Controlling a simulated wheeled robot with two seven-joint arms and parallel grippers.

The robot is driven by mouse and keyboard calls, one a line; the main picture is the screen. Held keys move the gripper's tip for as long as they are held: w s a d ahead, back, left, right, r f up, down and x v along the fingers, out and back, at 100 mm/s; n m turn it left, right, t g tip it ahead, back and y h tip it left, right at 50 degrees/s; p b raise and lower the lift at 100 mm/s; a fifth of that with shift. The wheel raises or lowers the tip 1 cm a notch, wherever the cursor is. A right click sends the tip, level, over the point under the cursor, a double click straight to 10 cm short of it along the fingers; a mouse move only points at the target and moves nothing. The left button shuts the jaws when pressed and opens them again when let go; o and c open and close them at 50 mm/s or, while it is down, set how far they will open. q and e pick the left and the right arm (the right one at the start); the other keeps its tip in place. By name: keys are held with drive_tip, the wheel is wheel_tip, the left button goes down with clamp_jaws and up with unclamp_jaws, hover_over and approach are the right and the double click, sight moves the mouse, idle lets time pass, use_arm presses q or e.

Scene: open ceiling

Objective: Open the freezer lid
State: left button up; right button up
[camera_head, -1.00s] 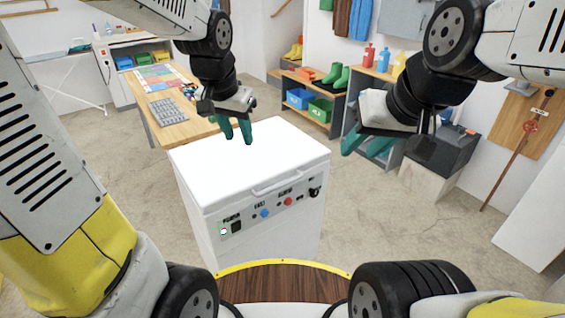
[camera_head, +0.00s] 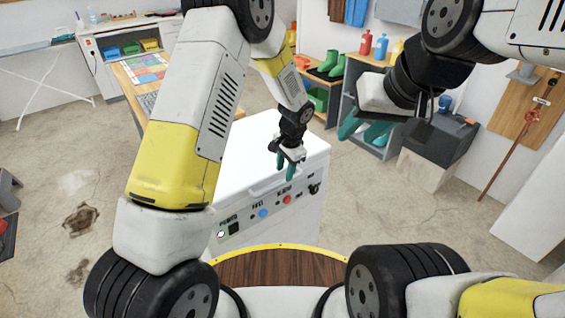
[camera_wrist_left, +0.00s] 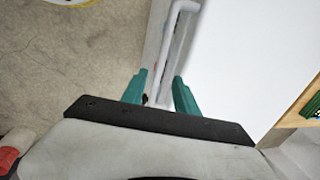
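The white freezer (camera_head: 290,232) stands in front of me with its lid (camera_head: 245,152) shut. A white bar handle (camera_head: 262,189) is at the lid's front edge, partly hidden by my left gripper in the head view. My left gripper (camera_head: 286,172) points down close to the handle's right part. In the left wrist view, its teal fingers (camera_wrist_left: 160,92) are apart, and the handle (camera_wrist_left: 168,45) extends just beyond them. I see no clear contact. My right gripper (camera_head: 365,130) is open and empty, held up to the right of the freezer.
The freezer's front panel has a blue knob (camera_head: 263,213) and a red knob (camera_head: 287,199). A wooden table (camera_head: 130,90) stands behind left. Shelves with green boots (camera_head: 330,64) and a dark grey box (camera_head: 440,138) stand behind right.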

sight(283, 182)
use_arm(q)
drive_tip(key=f, duration=0.5)
drive_tip(key=shift+w+a, duration=0.3)
drive_tip(key=shift+w, duration=0.1)
clamp_jaws()
idle(1.0)
